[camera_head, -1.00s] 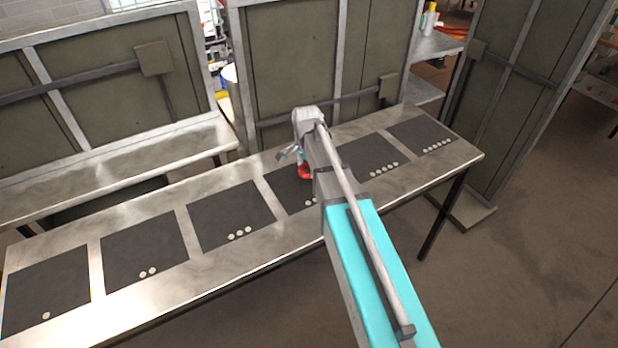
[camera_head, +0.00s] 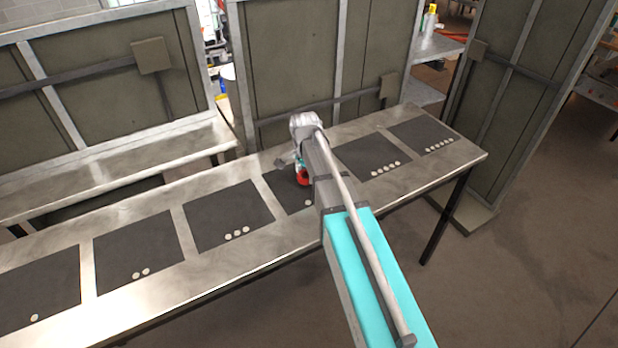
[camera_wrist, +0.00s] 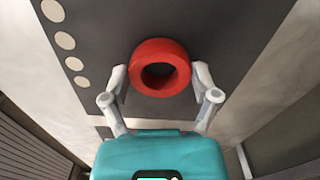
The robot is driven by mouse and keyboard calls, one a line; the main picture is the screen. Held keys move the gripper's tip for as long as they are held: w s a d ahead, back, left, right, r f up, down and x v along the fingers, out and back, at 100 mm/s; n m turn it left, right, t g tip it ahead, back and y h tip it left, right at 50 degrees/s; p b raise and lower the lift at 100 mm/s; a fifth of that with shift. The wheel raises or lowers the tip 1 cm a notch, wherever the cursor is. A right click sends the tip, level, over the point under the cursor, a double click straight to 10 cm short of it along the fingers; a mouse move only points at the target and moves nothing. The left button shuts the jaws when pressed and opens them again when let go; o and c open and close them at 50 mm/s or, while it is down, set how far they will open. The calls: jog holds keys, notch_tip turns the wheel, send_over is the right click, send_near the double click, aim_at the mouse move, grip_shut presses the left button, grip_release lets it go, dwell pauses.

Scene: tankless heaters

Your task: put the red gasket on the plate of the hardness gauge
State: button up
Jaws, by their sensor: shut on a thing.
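The red gasket (camera_wrist: 160,68) is a thick red ring with an open hole. In the wrist view it sits between the two fingertips of my gripper (camera_wrist: 160,76), which is shut on its outer sides. In the head view the gasket (camera_head: 304,176) shows as a red ring beside my wrist, over a dark mat, partly hidden by my arm. I cannot tell how far it is above the mat. The hardness gauge and its plate are not recognisable in either view.
A long metal bench (camera_head: 130,296) carries a row of dark mats marked with white dots. The mat (camera_head: 228,215) left of my gripper and the mat (camera_head: 422,134) at the right end are bare. Tall framed panels (camera_head: 300,60) stand behind the bench.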

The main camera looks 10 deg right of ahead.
aim_at(305, 175)
jog(key=shift+f, duration=0.25)
jog(key=o, duration=1)
jog(key=shift+c, duration=0.2)
jog(key=shift+r, duration=0.15)
notch_tip(305, 175, up, 12)
jog(key=p, duration=1.2)
dwell(0.3)
